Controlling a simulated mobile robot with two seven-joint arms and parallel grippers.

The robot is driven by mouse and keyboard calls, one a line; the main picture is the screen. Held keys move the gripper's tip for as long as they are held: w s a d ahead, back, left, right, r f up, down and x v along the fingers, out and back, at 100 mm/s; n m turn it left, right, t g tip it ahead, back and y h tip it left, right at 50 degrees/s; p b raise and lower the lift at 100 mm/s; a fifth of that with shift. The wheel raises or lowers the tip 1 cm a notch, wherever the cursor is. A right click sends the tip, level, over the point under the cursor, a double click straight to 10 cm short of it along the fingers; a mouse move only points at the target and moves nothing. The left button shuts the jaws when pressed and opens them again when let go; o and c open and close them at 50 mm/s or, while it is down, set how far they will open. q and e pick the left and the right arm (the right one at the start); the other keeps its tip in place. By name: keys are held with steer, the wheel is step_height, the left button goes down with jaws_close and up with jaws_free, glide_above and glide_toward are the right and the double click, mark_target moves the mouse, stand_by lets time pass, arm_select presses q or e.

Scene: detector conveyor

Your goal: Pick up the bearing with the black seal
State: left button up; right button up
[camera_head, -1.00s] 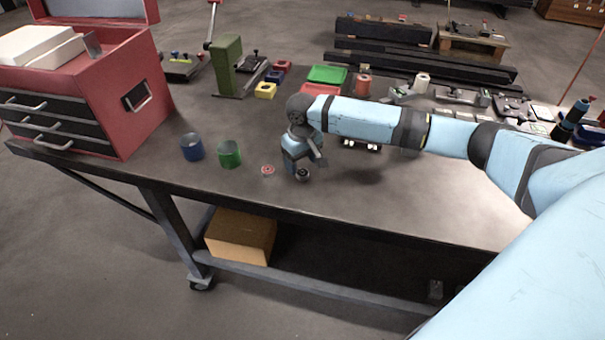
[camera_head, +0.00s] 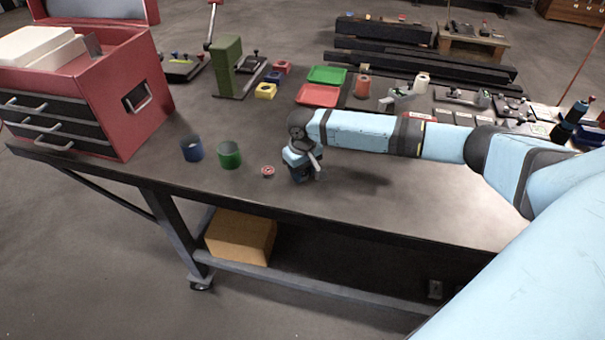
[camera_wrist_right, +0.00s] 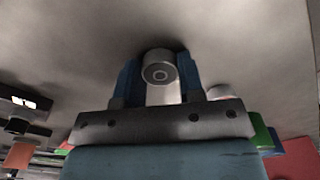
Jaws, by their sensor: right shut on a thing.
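My right gripper (camera_head: 301,174) is low at the table's front edge, pointing down. In the right wrist view the blue fingers (camera_wrist_right: 160,85) are shut on a grey ring-shaped bearing (camera_wrist_right: 158,68), one finger on each side. This looks like the black-seal bearing; its seal colour is not clear there, and the gripper hides it in the head view. Another bearing, with a red seal (camera_head: 267,171), lies on the table just left of the gripper. I cannot tell whether the held bearing touches the table. My left gripper is not in view.
A green cup (camera_head: 229,154) and a blue cup (camera_head: 192,147) stand left of the red-seal bearing. A red toolbox (camera_head: 128,130) stands at the left. Red (camera_head: 318,95) and green (camera_head: 327,75) trays lie behind. The table (camera_head: 400,195) is bare right of the gripper.

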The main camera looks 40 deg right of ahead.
step_height(320, 180, up, 20)
steer(key=shift+b, duration=0.4)
stand_by(0.9)
